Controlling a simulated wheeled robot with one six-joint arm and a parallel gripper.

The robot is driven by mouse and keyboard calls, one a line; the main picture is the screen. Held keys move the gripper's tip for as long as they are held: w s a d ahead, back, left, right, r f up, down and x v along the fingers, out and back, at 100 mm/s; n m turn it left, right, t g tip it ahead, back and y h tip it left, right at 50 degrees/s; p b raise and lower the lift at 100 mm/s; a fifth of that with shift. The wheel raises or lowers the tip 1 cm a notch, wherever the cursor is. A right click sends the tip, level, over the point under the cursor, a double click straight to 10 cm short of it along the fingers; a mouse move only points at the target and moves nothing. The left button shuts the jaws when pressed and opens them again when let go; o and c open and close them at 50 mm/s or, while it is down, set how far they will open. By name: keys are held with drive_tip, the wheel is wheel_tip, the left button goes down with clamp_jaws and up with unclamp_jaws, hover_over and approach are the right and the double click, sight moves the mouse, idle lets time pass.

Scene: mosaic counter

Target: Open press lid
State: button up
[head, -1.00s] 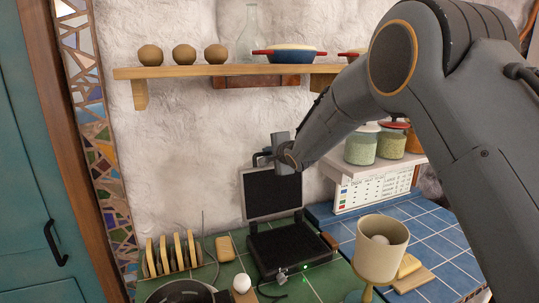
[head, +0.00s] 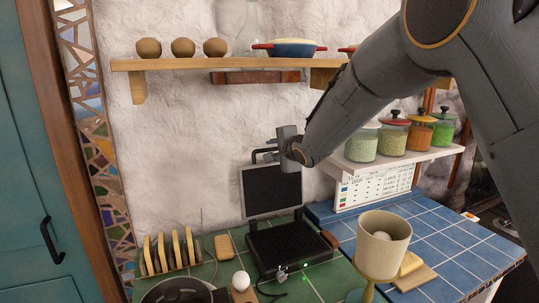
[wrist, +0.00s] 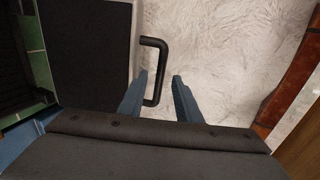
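The press (head: 288,246) stands on the green tiled counter, with its dark ridged lower plate showing. Its lid (head: 270,190) stands raised, near upright, with its dark inner face toward the head camera. The lid also fills the left of the wrist view (wrist: 85,50). The black lid handle (head: 265,153) sticks out at the lid's top edge. My gripper (head: 284,146) is at this handle. In the wrist view my gripper (wrist: 160,75) has its two fingers apart, with the bent handle bar (wrist: 162,55) between them, nearer the left finger; a gap shows on the right.
A wooden shelf (head: 220,65) with bowls and a pot runs above the press. A rack of toast (head: 170,253), an egg (head: 241,280) and a sponge (head: 225,246) stand left. A beige cup (head: 381,250) and a side shelf with jars (head: 362,143) are right.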

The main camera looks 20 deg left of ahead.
drive_tip(key=shift+b+v, duration=0.4)
drive_tip(key=shift+v, duration=1.15)
